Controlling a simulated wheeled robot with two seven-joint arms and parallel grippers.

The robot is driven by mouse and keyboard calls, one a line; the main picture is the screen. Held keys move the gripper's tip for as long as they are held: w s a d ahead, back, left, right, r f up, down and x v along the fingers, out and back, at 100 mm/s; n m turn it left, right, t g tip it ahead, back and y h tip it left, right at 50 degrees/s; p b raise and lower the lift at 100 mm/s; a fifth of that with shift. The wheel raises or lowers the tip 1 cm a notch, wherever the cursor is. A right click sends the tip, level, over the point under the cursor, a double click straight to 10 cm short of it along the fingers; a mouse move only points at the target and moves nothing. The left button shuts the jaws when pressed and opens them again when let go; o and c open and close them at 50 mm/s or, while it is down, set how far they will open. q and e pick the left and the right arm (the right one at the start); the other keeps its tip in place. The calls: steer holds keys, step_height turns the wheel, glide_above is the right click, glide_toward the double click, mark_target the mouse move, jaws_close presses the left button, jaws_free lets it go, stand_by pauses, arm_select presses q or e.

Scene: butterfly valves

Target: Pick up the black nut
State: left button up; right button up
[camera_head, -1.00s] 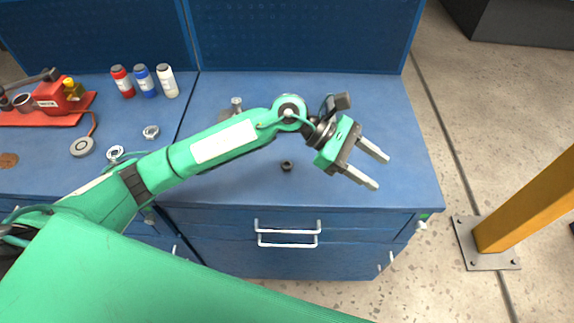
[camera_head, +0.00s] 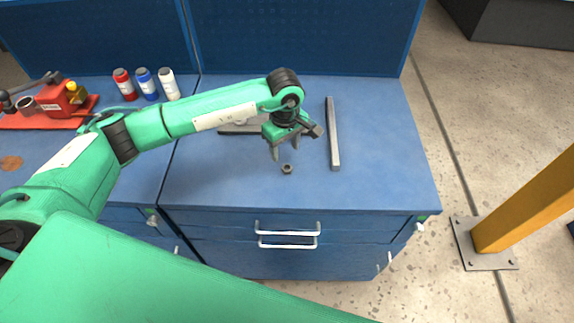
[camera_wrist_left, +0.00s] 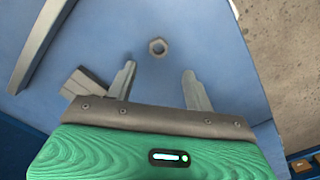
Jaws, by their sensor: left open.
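The black nut (camera_head: 287,169) is a small dark ring lying flat on the blue workbench, toward its front edge. It also shows in the left wrist view (camera_wrist_left: 158,47), looking grey, with its hole visible. My left gripper (camera_head: 284,154) points down at the bench just behind the nut. Its two grey fingers are apart and nothing is between them. In the left wrist view the nut lies beyond the fingertips (camera_wrist_left: 159,68), roughly centred between them and not touched. My right gripper is not in view.
A long grey bar (camera_head: 333,134) lies on the bench right of my left gripper. Another grey part (camera_head: 240,127) lies partly hidden behind my arm. Several bottles (camera_head: 145,83) and a red tool (camera_head: 60,98) stand at the left. The bench front right of the nut is clear.

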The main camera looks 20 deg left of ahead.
mark_target(287, 164)
arm_select(q)
steer(key=shift+f, duration=0.95)
steer(key=shift+d+f+p, duration=0.1)
steer(key=shift+f+p, duration=0.3)
steer(key=shift+p, duration=0.15)
steer(key=f, duration=0.1)
steer(key=f+p, duration=0.2)
steer(key=f, duration=0.1)
steer(key=shift+d, duration=0.25)
steer(key=shift+f, duration=0.3)
steer(key=c, duration=1.1)
